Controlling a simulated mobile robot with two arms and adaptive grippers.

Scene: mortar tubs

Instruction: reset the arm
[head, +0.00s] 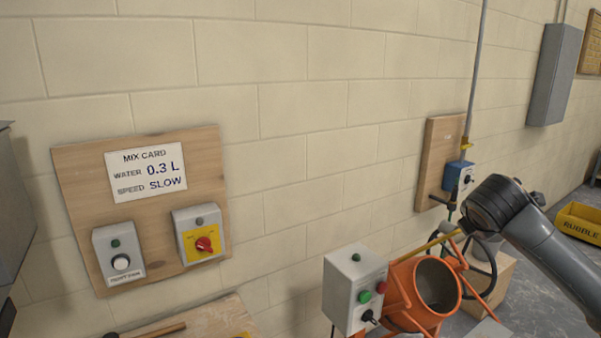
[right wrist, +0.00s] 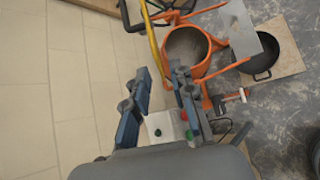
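My right arm (head: 510,215) comes in from the right in the head view and reaches toward the wall in front of the orange mixer (head: 405,295). Its gripper cannot be made out clearly there. In the right wrist view my right gripper (right wrist: 157,92) has its two blue-grey fingers well apart with nothing between them. The mixer's drum (right wrist: 186,52) and its grey control box (right wrist: 166,127) show beyond the fingers. My left gripper is not in view.
A wooden board (head: 72,205) with a mix card (head: 146,170) and two switch boxes hangs on the block wall. A blue valve box (head: 458,176) sits on another board. A yellow rubble tub (head: 578,222) stands far right.

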